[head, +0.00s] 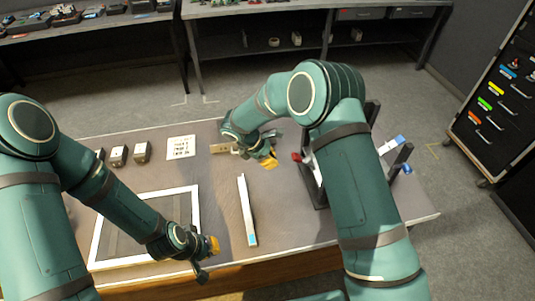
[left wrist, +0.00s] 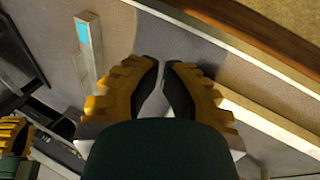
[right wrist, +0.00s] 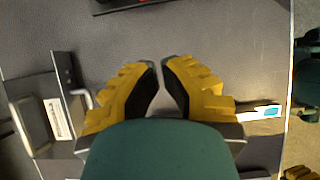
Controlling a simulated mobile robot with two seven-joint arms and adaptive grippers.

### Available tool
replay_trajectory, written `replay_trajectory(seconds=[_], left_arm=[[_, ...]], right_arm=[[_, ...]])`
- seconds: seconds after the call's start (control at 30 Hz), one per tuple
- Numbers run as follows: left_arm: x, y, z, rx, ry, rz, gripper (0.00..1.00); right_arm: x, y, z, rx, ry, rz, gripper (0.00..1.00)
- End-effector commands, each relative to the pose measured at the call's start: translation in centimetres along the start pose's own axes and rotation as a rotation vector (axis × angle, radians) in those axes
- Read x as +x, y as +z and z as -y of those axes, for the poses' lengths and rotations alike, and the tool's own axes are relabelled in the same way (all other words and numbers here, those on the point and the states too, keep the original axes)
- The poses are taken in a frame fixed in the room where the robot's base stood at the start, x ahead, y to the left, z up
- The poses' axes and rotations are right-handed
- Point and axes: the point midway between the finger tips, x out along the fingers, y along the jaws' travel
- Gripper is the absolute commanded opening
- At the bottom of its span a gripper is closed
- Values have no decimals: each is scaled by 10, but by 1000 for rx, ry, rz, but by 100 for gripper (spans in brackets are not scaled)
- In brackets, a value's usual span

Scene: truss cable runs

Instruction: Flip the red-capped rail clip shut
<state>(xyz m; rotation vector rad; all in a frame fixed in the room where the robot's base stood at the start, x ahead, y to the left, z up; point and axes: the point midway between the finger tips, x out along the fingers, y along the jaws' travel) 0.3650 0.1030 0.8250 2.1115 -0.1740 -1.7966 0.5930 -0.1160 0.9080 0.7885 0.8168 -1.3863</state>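The red cap (head: 297,157) of the rail clip shows at the left side of a dark stand (head: 320,192), partly hidden by my right arm. Whether the clip is open is too small to tell. My right gripper (head: 271,160) is a short way left of the red cap, apart from it, over the table. In the right wrist view its fingertips (right wrist: 161,62) nearly meet with nothing between them. My left gripper (head: 213,246) hangs over the table's front part, far from the clip. Its fingertips (left wrist: 161,64) also nearly meet, empty.
A white bar with a blue end (head: 246,210) lies mid-table. A white-framed panel (head: 97,232) lies left. Small grey blocks (head: 118,156), a marked white card (head: 181,148) stand behind. Blue-tipped parts (head: 398,141) show right of my right arm. The table's front edge is near my left gripper.

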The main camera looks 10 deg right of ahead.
Motion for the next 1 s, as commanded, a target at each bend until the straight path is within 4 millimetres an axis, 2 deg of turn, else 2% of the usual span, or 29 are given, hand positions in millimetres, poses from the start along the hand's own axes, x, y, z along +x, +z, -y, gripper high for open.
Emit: replay_trajectory(seconds=[0.03,0.23,0.4,0.53,1.0], left_arm=[[1,0,0,0,0,1,0],[2,1,1,1,0,3,0],[-2,0,-1,0,0,0,0],[-3,-1,-1,0,0,-2,0],[-3,-1,-1,-1,0,-3,0]], right_arm=[[12,0,0,0,-3,1,0],[50,0,0,1,-3,1,0],[39,25,-1,3,3,-1,0],[36,34,0,2,1,-1,0],[35,38,0,1,1,-1,0]])
